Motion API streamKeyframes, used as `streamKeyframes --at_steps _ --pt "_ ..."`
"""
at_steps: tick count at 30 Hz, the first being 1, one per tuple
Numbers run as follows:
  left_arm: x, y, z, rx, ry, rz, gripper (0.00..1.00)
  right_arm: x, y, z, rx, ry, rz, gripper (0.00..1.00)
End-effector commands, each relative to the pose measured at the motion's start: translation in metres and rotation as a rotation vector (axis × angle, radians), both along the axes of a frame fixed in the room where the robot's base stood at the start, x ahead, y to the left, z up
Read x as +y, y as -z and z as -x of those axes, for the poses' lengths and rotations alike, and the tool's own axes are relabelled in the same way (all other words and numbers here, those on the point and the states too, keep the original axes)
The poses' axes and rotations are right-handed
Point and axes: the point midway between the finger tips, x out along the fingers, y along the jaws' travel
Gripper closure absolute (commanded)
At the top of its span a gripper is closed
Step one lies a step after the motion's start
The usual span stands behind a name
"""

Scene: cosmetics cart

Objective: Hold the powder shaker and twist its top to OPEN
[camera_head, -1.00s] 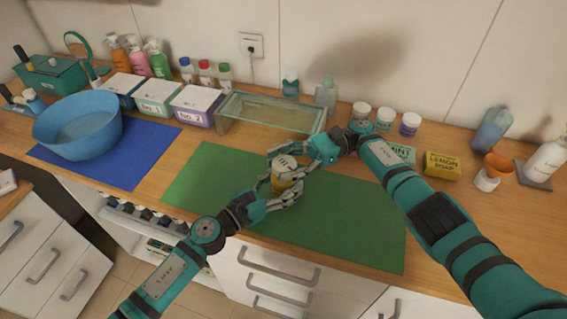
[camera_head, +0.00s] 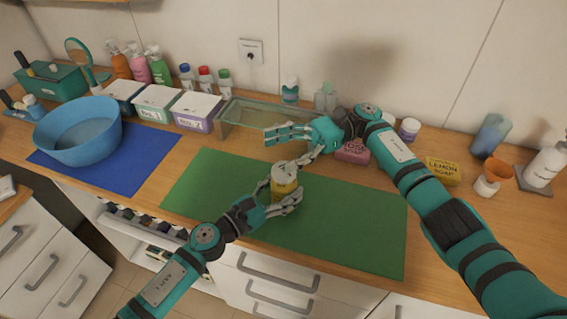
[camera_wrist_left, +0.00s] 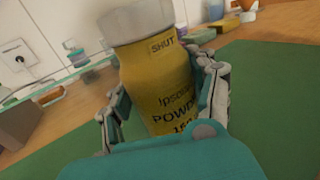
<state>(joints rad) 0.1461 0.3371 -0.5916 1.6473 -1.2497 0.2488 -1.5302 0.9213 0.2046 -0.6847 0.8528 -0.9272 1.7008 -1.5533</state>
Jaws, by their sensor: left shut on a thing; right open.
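The powder shaker (camera_head: 284,180) is a yellow bottle with a pale grey top, upright over the green mat (camera_head: 350,222). In the left wrist view the shaker (camera_wrist_left: 155,80) shows the word SHUT just below its top (camera_wrist_left: 135,22). My left gripper (camera_head: 280,196) is shut around the shaker's body, with fingers on both sides in the left wrist view (camera_wrist_left: 165,105). My right gripper (camera_head: 292,145) is open and empty, above and behind the shaker's top, apart from it. Whether the shaker's base touches the mat is hidden.
A glass-topped tray (camera_head: 265,112) stands behind the mat. A pink soap box (camera_head: 352,153) and a yellow lemon soap box (camera_head: 443,169) lie to the right. A blue basin (camera_head: 80,135) sits on a blue mat at left. The green mat's right part is clear.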

Motion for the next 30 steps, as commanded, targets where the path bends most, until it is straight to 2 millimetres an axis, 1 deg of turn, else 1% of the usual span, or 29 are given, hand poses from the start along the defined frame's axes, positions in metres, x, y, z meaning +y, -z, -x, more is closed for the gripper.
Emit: streamKeyframes --at_steps 1,3,7,10,18,20,23,26,30 --pt "0.000 0.000 0.000 0.000 0.000 0.000 0.76 0.000 -0.009 0.000 -0.004 0.000 -0.001 0.24" --pt "0.000 0.000 0.000 0.000 0.000 0.000 0.76 0.000 -0.018 0.000 -0.003 0.001 0.001 0.24" --pt "0.000 0.000 0.000 0.000 0.000 0.000 0.76 0.000 -0.029 0.000 0.000 0.001 0.001 0.24" --pt "0.000 0.000 0.000 0.000 0.000 0.000 0.76 0.000 -0.033 0.000 0.000 0.001 0.001 0.24" --pt "0.000 0.000 0.000 0.000 0.000 0.000 0.76 0.000 -0.032 0.000 0.001 0.002 0.000 0.24" --pt "0.000 0.000 0.000 0.000 0.000 0.000 0.76 -0.001 -0.030 0.000 0.004 0.011 -0.001 0.24" --pt "0.000 0.000 0.000 0.000 0.000 0.000 0.76 -0.005 -0.019 0.002 0.013 0.051 -0.012 0.24" --pt "0.000 0.000 0.000 0.000 0.000 0.000 0.76 -0.013 -0.002 0.005 0.026 0.136 -0.028 0.24" --pt "0.000 0.000 0.000 0.000 0.000 0.000 0.76 -0.034 0.027 0.011 0.041 0.312 -0.046 0.24"
